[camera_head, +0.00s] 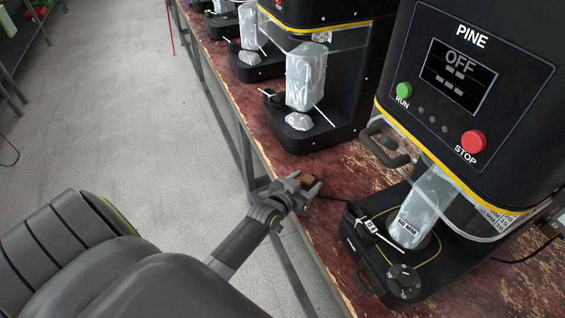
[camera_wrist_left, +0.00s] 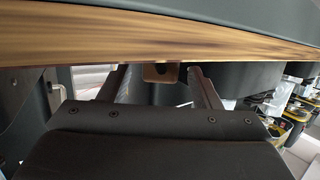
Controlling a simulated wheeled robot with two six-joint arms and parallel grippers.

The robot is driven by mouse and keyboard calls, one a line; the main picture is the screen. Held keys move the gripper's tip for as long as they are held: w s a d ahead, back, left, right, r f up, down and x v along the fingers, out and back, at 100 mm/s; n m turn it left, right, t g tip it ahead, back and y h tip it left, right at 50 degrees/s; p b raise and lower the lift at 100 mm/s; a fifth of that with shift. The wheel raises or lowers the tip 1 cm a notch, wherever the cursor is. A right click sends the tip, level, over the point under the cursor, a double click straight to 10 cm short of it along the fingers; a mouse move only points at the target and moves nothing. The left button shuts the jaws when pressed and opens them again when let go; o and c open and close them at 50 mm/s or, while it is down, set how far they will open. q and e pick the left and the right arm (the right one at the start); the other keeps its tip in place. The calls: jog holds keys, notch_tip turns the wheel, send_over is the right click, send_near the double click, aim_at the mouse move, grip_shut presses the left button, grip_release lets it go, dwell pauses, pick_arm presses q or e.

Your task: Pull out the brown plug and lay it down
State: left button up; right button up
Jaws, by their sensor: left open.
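The brown plug (camera_head: 308,180) is a small block at the front edge of the worktop, left of the machine marked PINE. A dark cord shows on the worktop between it and that machine. My left gripper (camera_head: 303,186) is open, with its fingers around the plug's place. In the left wrist view, the plug (camera_wrist_left: 161,72) shows under the wooden edge, between the two open fingers (camera_wrist_left: 160,80), with a gap on each side. What the plug sits in is hidden. My right gripper is not in view.

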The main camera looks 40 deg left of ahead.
pick_arm(q)
jog(key=b+v, duration=0.1)
jog(key=v, duration=1.4)
jog(key=shift+d, duration=0.1)
